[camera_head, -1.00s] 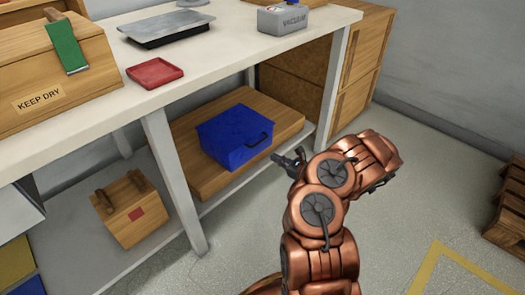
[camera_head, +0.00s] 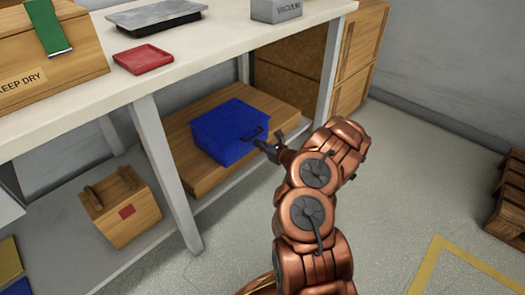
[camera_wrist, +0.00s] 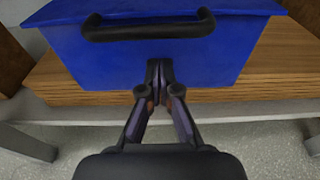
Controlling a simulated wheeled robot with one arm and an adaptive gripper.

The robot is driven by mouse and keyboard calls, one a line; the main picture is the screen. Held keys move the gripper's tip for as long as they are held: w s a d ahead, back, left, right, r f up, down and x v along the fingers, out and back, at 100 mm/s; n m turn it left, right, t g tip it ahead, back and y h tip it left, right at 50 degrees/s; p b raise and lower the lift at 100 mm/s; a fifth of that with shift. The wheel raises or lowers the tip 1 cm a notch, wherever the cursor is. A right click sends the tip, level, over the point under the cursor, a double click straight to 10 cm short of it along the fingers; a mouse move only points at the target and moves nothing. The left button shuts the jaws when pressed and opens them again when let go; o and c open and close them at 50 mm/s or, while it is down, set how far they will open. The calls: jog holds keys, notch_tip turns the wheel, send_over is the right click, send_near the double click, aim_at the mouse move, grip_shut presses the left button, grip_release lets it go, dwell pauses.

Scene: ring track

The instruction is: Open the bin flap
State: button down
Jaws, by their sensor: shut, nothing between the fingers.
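The blue bin (camera_head: 225,135) sits on a wooden board on the low shelf under the workbench. Its lid looks closed, and a black handle (camera_head: 252,134) shows at its right-hand front. In the wrist view the blue bin (camera_wrist: 215,55) fills the upper part, with the black handle (camera_wrist: 150,28) across its front near the lid's edge. My gripper (camera_wrist: 160,66) is shut and empty, its fingertips below the handle and in front of the bin's front face. I cannot tell whether they touch it. In the head view my gripper (camera_head: 263,145) is close to the bin's handle side.
The wooden board (camera_head: 195,182) supports the bin. A workbench leg (camera_head: 168,175) stands to the left, and another leg (camera_head: 333,75) stands beyond the arm. A small wooden crate (camera_head: 122,207) is on the shelf at left. A pallet (camera_head: 508,205) lies right; open floor lies between.

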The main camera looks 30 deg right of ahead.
jog(key=shift+s+r+b, duration=0.25)
jog(key=shift+r+b, duration=0.05)
jog(key=shift+r, duration=1)
jog(key=shift+r, duration=0.1)
